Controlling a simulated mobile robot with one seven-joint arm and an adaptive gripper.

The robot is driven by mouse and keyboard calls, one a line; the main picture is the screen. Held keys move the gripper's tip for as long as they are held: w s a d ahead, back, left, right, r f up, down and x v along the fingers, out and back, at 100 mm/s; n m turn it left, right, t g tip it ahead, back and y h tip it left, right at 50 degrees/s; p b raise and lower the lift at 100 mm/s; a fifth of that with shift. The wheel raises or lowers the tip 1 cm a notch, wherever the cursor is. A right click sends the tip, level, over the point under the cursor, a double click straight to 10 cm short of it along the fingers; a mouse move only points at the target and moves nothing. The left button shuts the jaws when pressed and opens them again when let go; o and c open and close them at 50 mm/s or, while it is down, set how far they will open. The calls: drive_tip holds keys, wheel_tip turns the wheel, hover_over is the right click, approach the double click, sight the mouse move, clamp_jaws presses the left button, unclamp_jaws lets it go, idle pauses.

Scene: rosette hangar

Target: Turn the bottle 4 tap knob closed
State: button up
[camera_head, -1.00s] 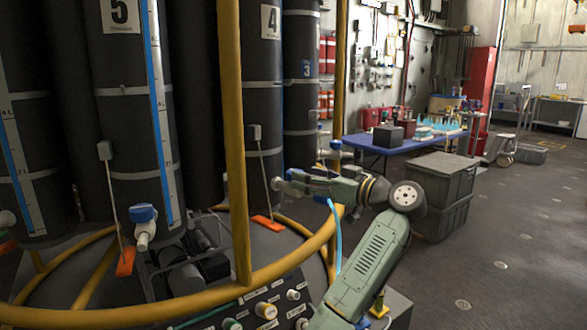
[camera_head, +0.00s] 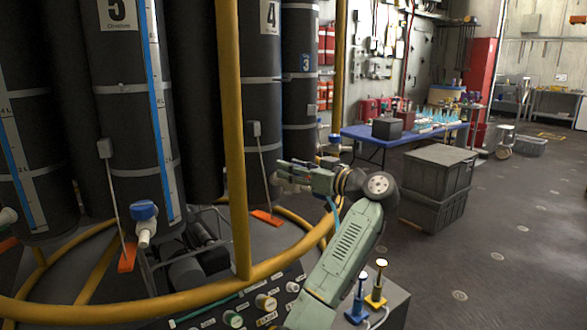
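Bottle 4 (camera_head: 261,95) is a tall black cylinder behind the yellow frame post, with a number 4 label near its top. My gripper (camera_head: 279,177) is at the lower right side of bottle 4, pointing left. A pale piece shows at its fingertips, but I cannot tell whether it is tap or finger. The bottle 4 tap knob is not clearly visible; my gripper covers that area. Whether the fingers touch anything or are open is too small to tell. An orange tag (camera_head: 266,217) hangs below bottle 4.
Bottle 5 (camera_head: 125,90) has a tap with a blue knob (camera_head: 144,210). The yellow rail (camera_head: 232,130) runs in front of the bottles. Dark crates (camera_head: 437,180) and a blue table (camera_head: 400,138) stand to the right. Blue and yellow pumps (camera_head: 376,290) are near my arm.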

drive_tip(key=c, duration=0.7)
